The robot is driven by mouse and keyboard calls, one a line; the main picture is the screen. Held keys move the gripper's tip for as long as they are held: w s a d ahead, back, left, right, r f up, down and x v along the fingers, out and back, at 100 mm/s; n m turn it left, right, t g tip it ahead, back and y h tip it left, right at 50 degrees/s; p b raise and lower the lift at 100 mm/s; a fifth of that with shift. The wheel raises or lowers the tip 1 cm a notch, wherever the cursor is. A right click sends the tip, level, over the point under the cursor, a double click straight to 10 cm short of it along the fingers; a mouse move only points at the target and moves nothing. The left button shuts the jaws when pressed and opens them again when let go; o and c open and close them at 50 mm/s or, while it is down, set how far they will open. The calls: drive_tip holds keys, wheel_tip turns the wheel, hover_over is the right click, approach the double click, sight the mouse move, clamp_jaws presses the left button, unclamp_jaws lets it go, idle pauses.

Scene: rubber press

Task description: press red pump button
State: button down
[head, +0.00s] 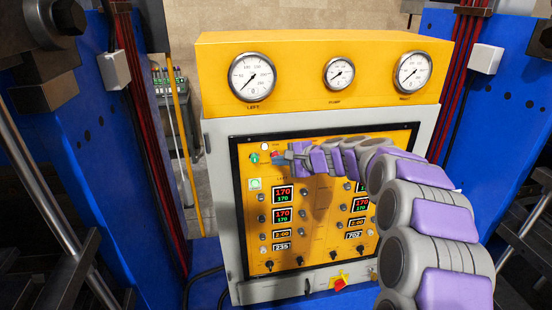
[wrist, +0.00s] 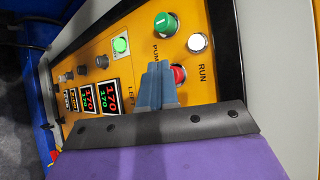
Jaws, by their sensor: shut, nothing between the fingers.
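The red pump button (wrist: 180,74) is on the yellow control panel, beside the word PUMP. In the wrist view my gripper (wrist: 158,78) partly covers it; its closed fingertips overlap the button's edge. I cannot tell whether they touch it. In the head view my gripper (head: 282,158) reaches the panel's upper left from the right, with the fingers shut and empty. The red button is mostly hidden behind them there. A green button (wrist: 164,24) sits next to the red one and also shows in the head view (head: 254,158).
A white RUN lamp (wrist: 197,42) is close to the red button. A lit green square button (wrist: 121,45) and red-green displays (head: 283,192) lie below on the panel. Three gauges (head: 338,73) top the yellow housing. Blue press columns (head: 75,130) stand on both sides.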

drive_tip(key=shift+w+a, duration=0.1)
drive_tip(key=shift+w, duration=0.35)
idle(0.5)
drive_tip(key=shift+s, duration=0.15)
drive_tip(key=shift+s+d+b, duration=0.15)
drive_tip(key=shift+s+b, duration=0.15)
drive_tip(key=shift+s, duration=0.25)
drive_tip(key=shift+s+d+b, duration=0.15)
drive_tip(key=shift+s+b, duration=0.1)
drive_tip(key=shift+s, duration=0.25)
drive_tip(key=shift+s, duration=0.1)
drive_tip(key=s, duration=0.1)
drive_tip(key=s+d+b, duration=0.1)
drive_tip(key=s, duration=0.1)
drive_tip(key=s+b, duration=0.1)
drive_tip(key=shift+s+d, duration=0.25)
drive_tip(key=shift+s, duration=0.05)
idle(0.3)
